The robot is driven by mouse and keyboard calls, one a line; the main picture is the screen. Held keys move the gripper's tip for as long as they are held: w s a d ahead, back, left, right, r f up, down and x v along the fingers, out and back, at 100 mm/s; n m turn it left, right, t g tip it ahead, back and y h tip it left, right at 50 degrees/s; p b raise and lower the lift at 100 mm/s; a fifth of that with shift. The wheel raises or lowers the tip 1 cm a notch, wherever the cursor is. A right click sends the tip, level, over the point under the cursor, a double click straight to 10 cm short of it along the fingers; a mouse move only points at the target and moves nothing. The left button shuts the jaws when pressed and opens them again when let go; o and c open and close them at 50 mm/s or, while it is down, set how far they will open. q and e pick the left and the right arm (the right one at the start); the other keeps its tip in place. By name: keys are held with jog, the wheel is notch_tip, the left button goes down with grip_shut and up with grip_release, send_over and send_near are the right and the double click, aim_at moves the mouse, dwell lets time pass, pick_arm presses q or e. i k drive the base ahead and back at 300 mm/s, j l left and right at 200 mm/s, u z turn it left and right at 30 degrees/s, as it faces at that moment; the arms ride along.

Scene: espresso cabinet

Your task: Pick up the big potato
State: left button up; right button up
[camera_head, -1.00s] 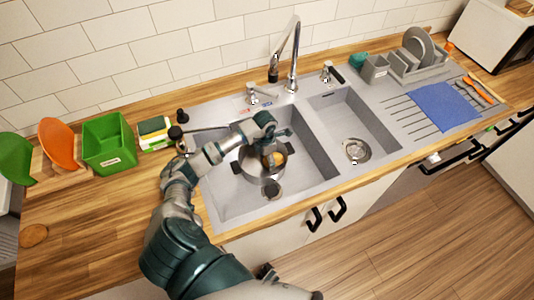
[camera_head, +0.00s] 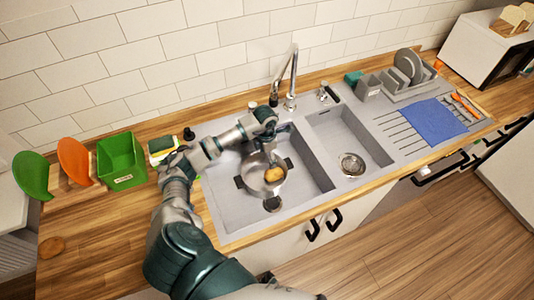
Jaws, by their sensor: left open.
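A yellow-brown potato (camera_head: 274,174) is in a grey metal pot (camera_head: 255,187) in the left basin of the sink (camera_head: 232,216). My left gripper (camera_head: 271,159) reaches down over the pot, open, with its fingers just above or beside the potato. I cannot tell whether they touch it. Part of the pot is hidden by the gripper and wrist. A second brown, potato-like thing (camera_head: 51,247) lies on the wooden counter at the far left. My right gripper is not in view.
A green bin (camera_head: 122,162), an orange board (camera_head: 75,161) and a green board (camera_head: 31,175) stand at the left. A tap (camera_head: 291,78) rises behind the basins. A blue cloth (camera_head: 433,121) and dish rack (camera_head: 404,80) are at the right. The right basin looks empty.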

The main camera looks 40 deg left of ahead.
aim_at(50, 248)
jog(key=k+l, duration=1.15)
jog(key=l, duration=0.3)
